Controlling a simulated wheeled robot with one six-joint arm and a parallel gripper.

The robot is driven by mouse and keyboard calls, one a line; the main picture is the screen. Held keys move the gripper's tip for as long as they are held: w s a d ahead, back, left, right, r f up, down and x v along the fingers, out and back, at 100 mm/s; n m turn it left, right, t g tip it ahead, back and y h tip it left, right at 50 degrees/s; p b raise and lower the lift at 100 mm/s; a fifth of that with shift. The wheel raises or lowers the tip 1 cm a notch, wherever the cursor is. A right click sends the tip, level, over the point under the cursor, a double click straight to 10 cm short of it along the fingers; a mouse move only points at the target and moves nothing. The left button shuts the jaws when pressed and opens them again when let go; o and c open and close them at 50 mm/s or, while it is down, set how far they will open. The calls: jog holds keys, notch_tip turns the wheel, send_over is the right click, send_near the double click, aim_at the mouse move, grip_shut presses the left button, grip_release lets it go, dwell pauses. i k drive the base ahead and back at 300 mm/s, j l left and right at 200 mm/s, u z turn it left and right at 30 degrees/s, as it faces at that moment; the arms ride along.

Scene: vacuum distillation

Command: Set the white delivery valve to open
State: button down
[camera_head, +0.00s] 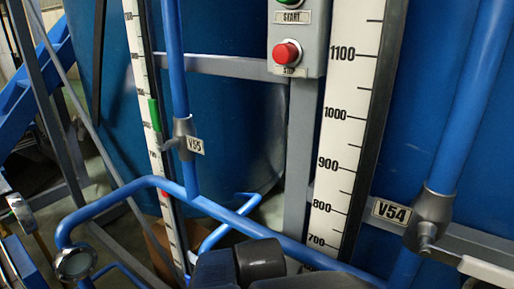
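I cannot tell for sure which valve is the white delivery valve. A grey valve body (431,217) with a short protruding stem sits on the blue pipe at the right, beside the tag V54 (391,211). A pale, whitish bar (487,271) lies at the lower right edge, partly cut off; I cannot tell whether it is a valve handle. A smaller grey valve (183,137) sits on the vertical blue pipe beside the tag V55 (195,145). My dark arm shows at the bottom centre; my gripper's fingers are not visible.
A grey box with a red STOP button (286,54) stands at top centre. Tall white scales (341,130) flank large blue tanks (240,125). A blue pipe (270,232) crosses low in front. A round gauge (75,263) is at lower left.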

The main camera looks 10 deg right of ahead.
aim_at(496, 275)
jog(key=z, duration=2.7)
